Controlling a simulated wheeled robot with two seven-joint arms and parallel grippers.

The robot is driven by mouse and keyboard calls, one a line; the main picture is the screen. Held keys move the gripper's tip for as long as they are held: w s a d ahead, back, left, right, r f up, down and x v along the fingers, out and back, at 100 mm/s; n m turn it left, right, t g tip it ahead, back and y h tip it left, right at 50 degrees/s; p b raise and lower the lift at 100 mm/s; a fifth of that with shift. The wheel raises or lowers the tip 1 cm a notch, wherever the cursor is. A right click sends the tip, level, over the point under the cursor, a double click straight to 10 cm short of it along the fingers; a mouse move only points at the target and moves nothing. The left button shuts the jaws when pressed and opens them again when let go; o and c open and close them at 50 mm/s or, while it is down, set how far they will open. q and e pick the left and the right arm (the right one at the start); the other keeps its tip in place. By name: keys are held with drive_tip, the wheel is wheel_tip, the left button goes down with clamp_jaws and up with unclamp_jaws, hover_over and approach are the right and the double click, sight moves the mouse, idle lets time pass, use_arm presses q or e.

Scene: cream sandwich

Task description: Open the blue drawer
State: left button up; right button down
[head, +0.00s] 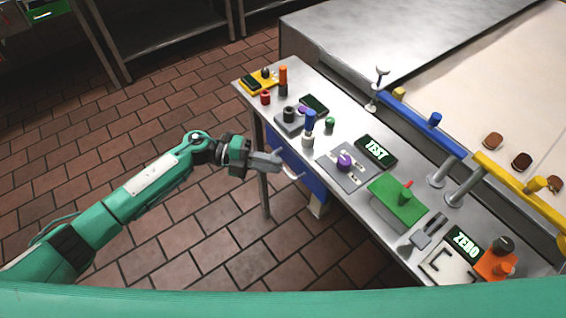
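The blue drawer (308,180) sits under the front edge of the metal control table. Its front faces my left side of the view, and a pale curved handle (293,175) shows on it. The drawer looks shut or nearly shut, but I cannot tell exactly. My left gripper (281,160) reaches in from the left, with its grey fingers at the drawer front, right beside the handle. I cannot tell whether the fingers touch the handle or how far apart they are. My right gripper is not in view.
The control table (340,120) carries knobs, levers, a green box (397,202) and lit displays such as TEST (376,152). A conveyor (490,90) with brown biscuits and blue and yellow rails lies behind it. Tiled floor (170,240) is clear before the drawer.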

sight(283, 166)
use_arm(q)
drive_tip(key=shift+x, duration=1.8)
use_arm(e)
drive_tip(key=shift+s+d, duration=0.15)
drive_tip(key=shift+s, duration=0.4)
